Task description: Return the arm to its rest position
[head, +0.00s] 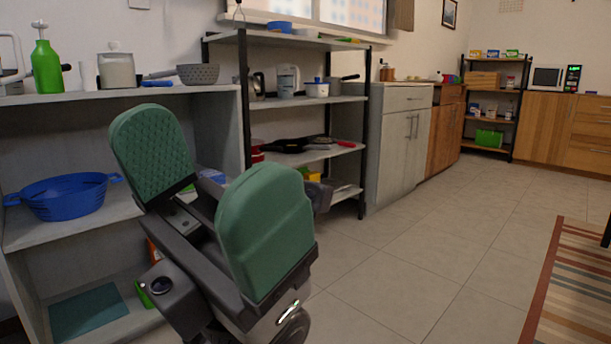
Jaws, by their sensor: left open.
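My left gripper (211,201) is large in the front left of the head view. Its two green padded fingers stand apart, and nothing is held between them. It is in front of the grey shelf unit (118,97) and covers part of its shelves. My right gripper is not in the view.
A black-framed rack (345,92) with kitchenware stands behind. A striped rug (578,285) lies at right. The tiled floor (440,235) between is clear.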

